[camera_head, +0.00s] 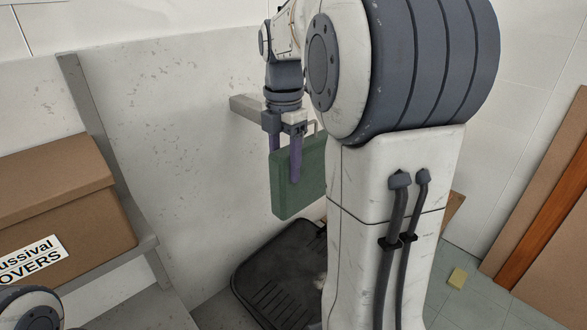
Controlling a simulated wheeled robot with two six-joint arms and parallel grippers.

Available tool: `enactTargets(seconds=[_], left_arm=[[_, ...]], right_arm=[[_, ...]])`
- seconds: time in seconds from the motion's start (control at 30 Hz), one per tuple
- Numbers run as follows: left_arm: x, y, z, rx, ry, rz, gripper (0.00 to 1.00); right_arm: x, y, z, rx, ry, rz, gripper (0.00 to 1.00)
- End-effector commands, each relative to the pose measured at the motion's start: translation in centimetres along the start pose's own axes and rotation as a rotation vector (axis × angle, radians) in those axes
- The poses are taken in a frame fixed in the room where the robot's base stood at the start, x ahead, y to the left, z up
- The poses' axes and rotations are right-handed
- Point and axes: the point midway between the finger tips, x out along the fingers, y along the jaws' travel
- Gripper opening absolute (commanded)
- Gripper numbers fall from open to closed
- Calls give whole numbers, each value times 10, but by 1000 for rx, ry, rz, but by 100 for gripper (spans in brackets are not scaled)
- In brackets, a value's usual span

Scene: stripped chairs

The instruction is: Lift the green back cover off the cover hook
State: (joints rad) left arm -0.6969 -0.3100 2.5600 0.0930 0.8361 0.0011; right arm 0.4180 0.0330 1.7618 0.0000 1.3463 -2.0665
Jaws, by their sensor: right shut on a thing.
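The green back cover (287,189) hangs upright near the pale wall, in the middle of the view. My right gripper (283,168) is shut on it, with one purple finger lying across its front face. A thin metal loop shows at the cover's top right. A grey bar (245,109) sticks out from the wall behind the gripper and may be the cover hook. My wrist hides its end, so I cannot tell whether the cover still touches it. My large white arm link hides the cover's right side. My left gripper is not in view.
A cardboard box (60,205) with a "COVERS" label sits on a grey metal shelf (150,246) at the left. A black ribbed tray-like thing (275,275) lies below the cover. A yellow block (458,277) is on the tiled floor; brown boards (540,215) lean at the right.

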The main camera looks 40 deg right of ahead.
Motion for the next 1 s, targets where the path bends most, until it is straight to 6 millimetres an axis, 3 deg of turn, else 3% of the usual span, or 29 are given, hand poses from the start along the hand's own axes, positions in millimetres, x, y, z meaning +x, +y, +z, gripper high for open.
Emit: enactTargets(seconds=[0.47,1.0], left_arm=[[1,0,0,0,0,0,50],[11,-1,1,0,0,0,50]], right_arm=[[0,-5,0,0,0,0,0],[0,-46,0,1,-1,2,0]])
